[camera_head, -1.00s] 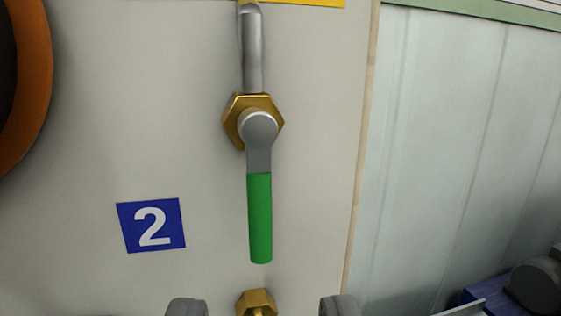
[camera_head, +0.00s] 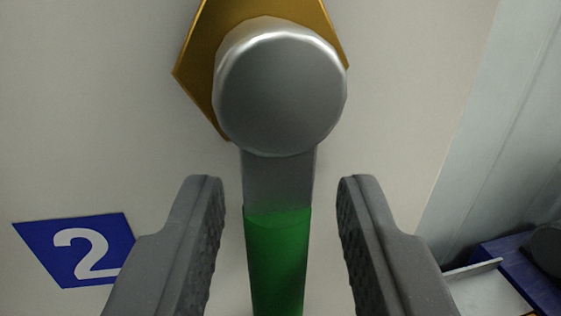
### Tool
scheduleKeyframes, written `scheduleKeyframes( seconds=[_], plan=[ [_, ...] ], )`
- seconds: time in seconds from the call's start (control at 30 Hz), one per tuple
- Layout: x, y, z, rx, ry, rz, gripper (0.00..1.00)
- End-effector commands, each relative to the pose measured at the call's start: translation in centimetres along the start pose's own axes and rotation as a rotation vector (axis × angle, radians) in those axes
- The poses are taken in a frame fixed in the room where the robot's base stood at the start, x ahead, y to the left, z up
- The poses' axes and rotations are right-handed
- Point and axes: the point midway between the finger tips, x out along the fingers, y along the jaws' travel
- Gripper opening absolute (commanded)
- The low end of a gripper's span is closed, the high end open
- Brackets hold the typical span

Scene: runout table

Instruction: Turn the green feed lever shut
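The green feed lever (camera_head: 277,258) hangs straight down from a round grey pivot cap (camera_head: 281,90). Its upper part is bare grey metal and its grip is green; the lower end is cut off by the bottom of the picture. A brass hex fitting (camera_head: 205,62) sits behind the cap on the pale panel. My gripper (camera_head: 281,195) is open, with one dark ribbed finger on each side of the lever. A gap shows between each finger and the lever.
A blue sign with a white 2 (camera_head: 75,250) is on the panel at the left, partly behind my left finger. The panel ends at the right, beside a light ribbed wall (camera_head: 490,170). A blue object (camera_head: 525,270) with a dark grey part is at the lower right.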

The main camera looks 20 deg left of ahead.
Motion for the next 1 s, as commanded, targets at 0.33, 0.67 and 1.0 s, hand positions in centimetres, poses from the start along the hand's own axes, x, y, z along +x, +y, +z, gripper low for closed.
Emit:
scheduleKeyframes(
  seconds=[0.33, 0.67, 1.0],
  plan=[
    [0.8, 0.0, -0.1, 0.000, 0.002, 0.000, 0.34],
    [0.8, 0.0, 0.0, 0.000, 0.002, 0.000, 0.00],
    [0.6, 0.5, -0.1, -0.019, 0.007, 0.007, 0.00]
  ],
)
